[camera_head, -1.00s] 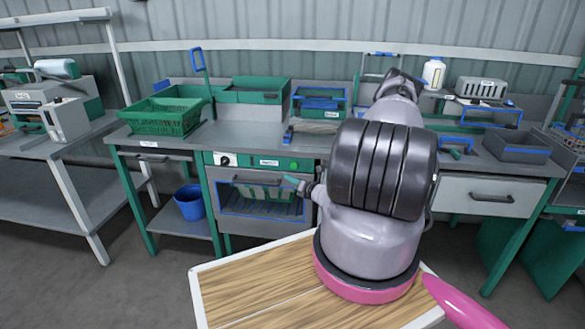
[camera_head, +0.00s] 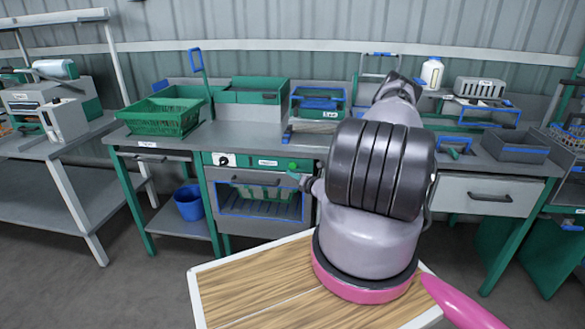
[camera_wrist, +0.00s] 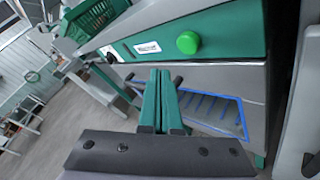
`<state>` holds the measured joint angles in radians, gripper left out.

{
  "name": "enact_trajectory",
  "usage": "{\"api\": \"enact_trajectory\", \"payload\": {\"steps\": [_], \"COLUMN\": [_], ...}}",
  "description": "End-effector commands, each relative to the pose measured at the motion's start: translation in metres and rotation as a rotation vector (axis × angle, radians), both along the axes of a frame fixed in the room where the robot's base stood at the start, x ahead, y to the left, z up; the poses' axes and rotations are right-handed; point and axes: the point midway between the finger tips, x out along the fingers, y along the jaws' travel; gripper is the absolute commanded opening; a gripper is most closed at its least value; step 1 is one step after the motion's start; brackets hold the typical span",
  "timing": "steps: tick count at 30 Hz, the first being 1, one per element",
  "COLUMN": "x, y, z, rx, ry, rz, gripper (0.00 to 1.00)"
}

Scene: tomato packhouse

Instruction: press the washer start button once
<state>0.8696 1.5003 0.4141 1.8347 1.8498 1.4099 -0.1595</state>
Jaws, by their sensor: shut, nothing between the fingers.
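The washer front (camera_head: 258,197) is a grey door under a green control panel, below the worktop. The round green start button (camera_head: 293,165) is at the right end of that panel. In the wrist view the button (camera_wrist: 187,42) stands out from the panel, above and slightly right of the fingertips. My gripper (camera_head: 291,176) is shut and empty, its green fingers just below the button in the head view. In the wrist view the fingers (camera_wrist: 161,72) lie side by side, pointing at the panel below the button. No contact with the button shows.
A dark door handle (camera_head: 256,181) runs under the panel. A black-and-white knob (camera_head: 223,160) and a white label (camera_head: 268,162) are left of the button. A green basket (camera_head: 160,117) stands on the worktop. A blue bucket (camera_head: 189,203) is on the lower shelf.

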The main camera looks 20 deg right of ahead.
Motion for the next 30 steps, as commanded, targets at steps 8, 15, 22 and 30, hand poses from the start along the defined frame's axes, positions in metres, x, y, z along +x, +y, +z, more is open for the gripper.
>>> {"api": "enact_trajectory", "payload": {"steps": [8,15,22,30], "x": [0.024,0.029,0.029,0.028], "y": [-0.016,-0.019,-0.019,-0.019], "z": [0.000,0.000,0.000,0.000], "rx": [-0.001,0.001,0.001,0.001], "ry": [0.000,0.001,0.001,0.001], "rz": [0.000,0.000,0.000,0.000], "gripper": [0.00,0.00,0.00,0.00]}}
